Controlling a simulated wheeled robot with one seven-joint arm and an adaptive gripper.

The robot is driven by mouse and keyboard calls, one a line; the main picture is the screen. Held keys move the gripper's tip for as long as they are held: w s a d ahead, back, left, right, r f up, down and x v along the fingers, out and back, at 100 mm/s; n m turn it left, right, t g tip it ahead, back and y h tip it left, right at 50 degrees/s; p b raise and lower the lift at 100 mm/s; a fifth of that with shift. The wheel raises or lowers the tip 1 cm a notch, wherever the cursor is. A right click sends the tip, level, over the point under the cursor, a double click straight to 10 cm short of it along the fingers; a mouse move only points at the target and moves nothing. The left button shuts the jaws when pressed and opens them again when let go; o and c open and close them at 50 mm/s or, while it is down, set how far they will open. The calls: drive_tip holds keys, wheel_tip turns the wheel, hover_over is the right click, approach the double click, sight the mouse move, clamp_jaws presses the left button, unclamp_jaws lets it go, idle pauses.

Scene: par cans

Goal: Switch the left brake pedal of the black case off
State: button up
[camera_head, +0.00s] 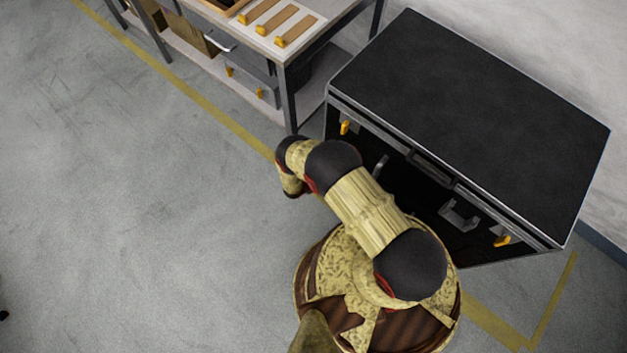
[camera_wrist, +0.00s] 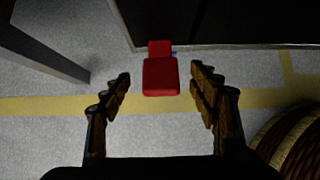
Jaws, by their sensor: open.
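The black case (camera_head: 470,110) stands against the wall at the right in the head view, with yellow latches and grey handles on its front. In the wrist view the lower edge of the case (camera_wrist: 230,25) runs along the top. A red brake pedal (camera_wrist: 161,76) sticks out from that edge, near the left end of the case. My gripper (camera_wrist: 160,90) is open, with its two fingers on either side of the pedal in the picture and apart from it. The gripper's fingers are hidden in the head view. I cannot tell the gap in depth to the pedal.
A workbench (camera_head: 286,60) with wooden pieces and yellow-handled items stands left of the case, its leg (camera_wrist: 50,55) close by in the wrist view. A yellow floor line (camera_head: 190,92) passes below.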

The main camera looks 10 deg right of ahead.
drive_tip(key=v, duration=0.7)
drive_tip(key=shift+r, duration=0.2)
idle(0.4)
